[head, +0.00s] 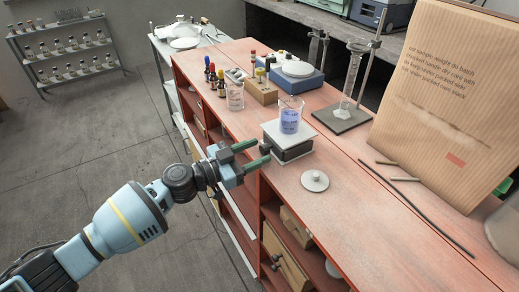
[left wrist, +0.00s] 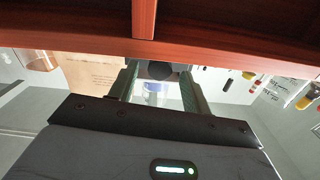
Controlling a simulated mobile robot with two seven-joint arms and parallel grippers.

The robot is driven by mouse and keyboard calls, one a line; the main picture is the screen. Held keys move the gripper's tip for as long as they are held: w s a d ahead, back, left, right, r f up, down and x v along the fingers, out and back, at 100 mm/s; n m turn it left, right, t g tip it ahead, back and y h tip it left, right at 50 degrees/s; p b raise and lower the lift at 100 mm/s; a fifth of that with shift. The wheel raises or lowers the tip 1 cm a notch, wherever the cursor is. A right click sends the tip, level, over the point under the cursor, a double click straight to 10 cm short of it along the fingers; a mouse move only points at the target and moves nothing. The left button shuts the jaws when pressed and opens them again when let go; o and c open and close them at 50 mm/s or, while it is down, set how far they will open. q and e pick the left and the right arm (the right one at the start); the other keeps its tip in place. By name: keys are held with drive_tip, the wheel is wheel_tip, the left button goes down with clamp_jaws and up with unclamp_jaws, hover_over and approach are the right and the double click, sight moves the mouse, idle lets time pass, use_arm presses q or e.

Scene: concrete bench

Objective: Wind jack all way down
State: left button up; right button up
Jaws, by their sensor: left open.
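The jack (head: 290,150) stands on the red-topped bench, with a pale top plate and a dark body. A glass beaker with blue-violet liquid (head: 290,118) rests upright on its plate. The jack's dark round knob (head: 265,148) faces my left gripper (head: 263,150), which is open with its two green fingers on either side of the knob. In the left wrist view the knob (left wrist: 160,70) shows between the open fingertips, with the beaker (left wrist: 155,92) behind it. I cannot tell whether the fingers touch the knob. My right gripper is not in view.
A pale round lid (head: 315,181) lies in front of the jack.

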use_arm(q)
drive_tip(key=shift+x, duration=0.9)
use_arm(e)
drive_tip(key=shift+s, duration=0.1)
use_arm(q)
drive_tip(key=c, duration=1)
drive_tip(key=shift+s+d+f+n+b, duration=0.15)
drive_tip(key=shift+n+b, duration=0.35)
drive_tip(key=shift+b, duration=0.3)
drive_tip(key=shift+n+b, duration=0.5)
drive_tip(key=shift+n, duration=1.1)
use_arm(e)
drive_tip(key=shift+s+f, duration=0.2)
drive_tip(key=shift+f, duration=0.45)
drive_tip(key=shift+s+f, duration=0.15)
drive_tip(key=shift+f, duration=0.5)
use_arm(q)
drive_tip(key=o, duration=1)
drive_tip(key=shift+a, duration=0.25)
